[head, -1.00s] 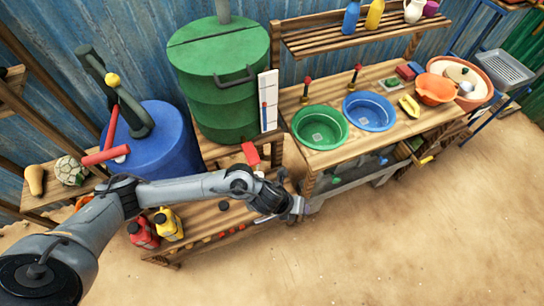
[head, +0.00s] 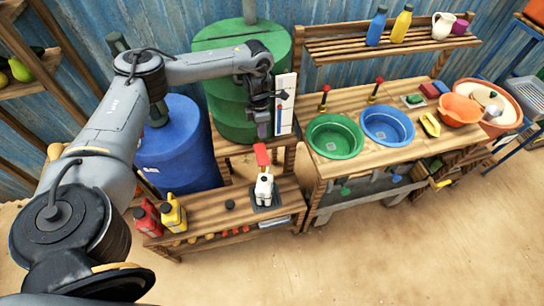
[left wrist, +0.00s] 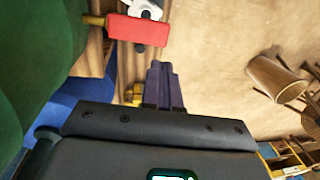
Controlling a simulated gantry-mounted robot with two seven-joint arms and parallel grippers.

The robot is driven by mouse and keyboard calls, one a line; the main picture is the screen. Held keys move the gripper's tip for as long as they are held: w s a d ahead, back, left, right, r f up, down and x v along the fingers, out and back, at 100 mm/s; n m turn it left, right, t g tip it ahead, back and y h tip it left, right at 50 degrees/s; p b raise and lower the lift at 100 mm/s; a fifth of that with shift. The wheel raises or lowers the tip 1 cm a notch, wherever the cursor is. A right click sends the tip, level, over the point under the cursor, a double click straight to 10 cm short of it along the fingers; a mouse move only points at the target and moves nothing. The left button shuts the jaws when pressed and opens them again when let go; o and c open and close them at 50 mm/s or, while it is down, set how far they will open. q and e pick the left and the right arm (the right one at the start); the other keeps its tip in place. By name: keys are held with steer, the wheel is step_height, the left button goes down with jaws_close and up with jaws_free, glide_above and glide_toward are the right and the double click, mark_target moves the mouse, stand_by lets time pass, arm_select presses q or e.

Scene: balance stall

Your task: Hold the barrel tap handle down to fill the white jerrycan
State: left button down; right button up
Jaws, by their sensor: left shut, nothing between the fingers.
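The green barrel (head: 218,97) stands behind the low bench, with its red tap handle (head: 262,154) low on the front. The white jerrycan (head: 264,189) stands upright on the bench below the handle. My left gripper (head: 263,132) points down just above the red handle, shut and empty; no contact shows. In the left wrist view its dark fingers (left wrist: 163,68) are together, and the red handle (left wrist: 137,30) lies ahead of them. Part of the white jerrycan (left wrist: 144,9) shows beyond the handle. The spout is not clearly visible. My right gripper is out of view.
A white gauge board (head: 285,103) stands close beside the left gripper. A blue barrel (head: 182,150) is to the left. A red bottle (head: 147,219), a yellow bottle (head: 172,214) and a black cap (head: 229,205) sit on the low bench. Green (head: 335,136) and blue (head: 387,125) basins are to the right.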

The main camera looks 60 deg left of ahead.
mark_target(263, 161)
arm_select(q)
steer(key=shift+a+r, duration=0.25)
steer(key=shift+a, duration=0.1)
steer(key=shift+s+f, duration=0.1)
steer(key=shift+f, duration=0.05)
steer(key=f, duration=0.4)
steer(key=d+f, duration=0.1)
steer(key=f, duration=0.4)
steer(key=d+f, duration=0.1)
steer(key=f, duration=0.3)
steer(key=shift+s+f, duration=0.3)
steer(key=shift+f, duration=0.1)
steer(key=shift+d+f, duration=0.1)
steer(key=shift+f, duration=0.2)
steer(key=f, duration=0.2)
steer(key=shift+s+d+f+b, duration=0.15)
steer(key=shift+d+f+b, duration=0.2)
steer(key=shift+d+b, duration=0.05)
steer(key=shift+a, duration=0.1)
